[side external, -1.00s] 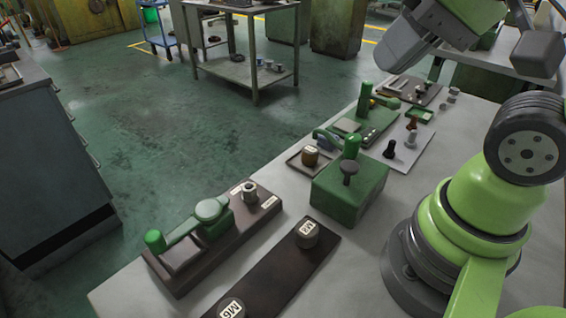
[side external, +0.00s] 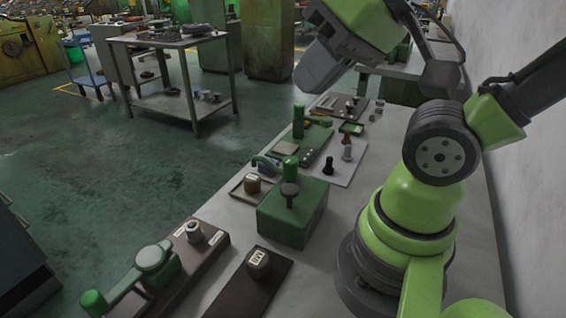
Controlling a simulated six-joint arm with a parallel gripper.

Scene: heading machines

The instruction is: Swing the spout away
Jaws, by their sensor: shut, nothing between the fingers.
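A green box-shaped unit (side external: 290,218) stands on the bench, with a green knob (side external: 290,168) and a dark knob (side external: 289,190) at its top. A small blue-grey curved piece (side external: 264,162) shows behind it at the left, near a tray; it may be the spout, but I cannot tell for sure. My gripper (side external: 312,72) is high above the far part of the bench, well clear of the green unit. It is shut and holds nothing. Its fingertips are hard to make out.
A brown cylinder (side external: 252,183) stands in the small tray. A dark plate with a green lever arm (side external: 150,257) lies at the near left. A labelled cylinder (side external: 258,263) stands on another plate. Several upright pieces stand farther back. A wall (side external: 500,150) closes off the right.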

